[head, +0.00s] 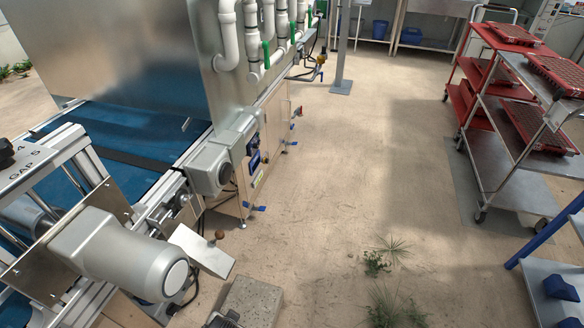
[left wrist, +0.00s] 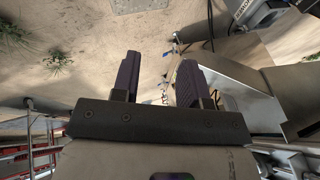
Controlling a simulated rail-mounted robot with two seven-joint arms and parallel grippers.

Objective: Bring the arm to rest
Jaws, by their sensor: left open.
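My left gripper (left wrist: 158,82) shows in the left wrist view with its two dark fingers apart and nothing between them. Sandy floor and part of the machine lie beyond the fingers. Neither of my grippers shows in the head view. My right gripper is in neither view.
The tray seeder (head: 150,160) with its blue belt (head: 130,135) fills the left of the head view. A grey motor (head: 125,255) juts out in front. A trolley with red trays (head: 530,125) stands at the right. The floor (head: 350,170) between is open, with small weeds (head: 378,262).

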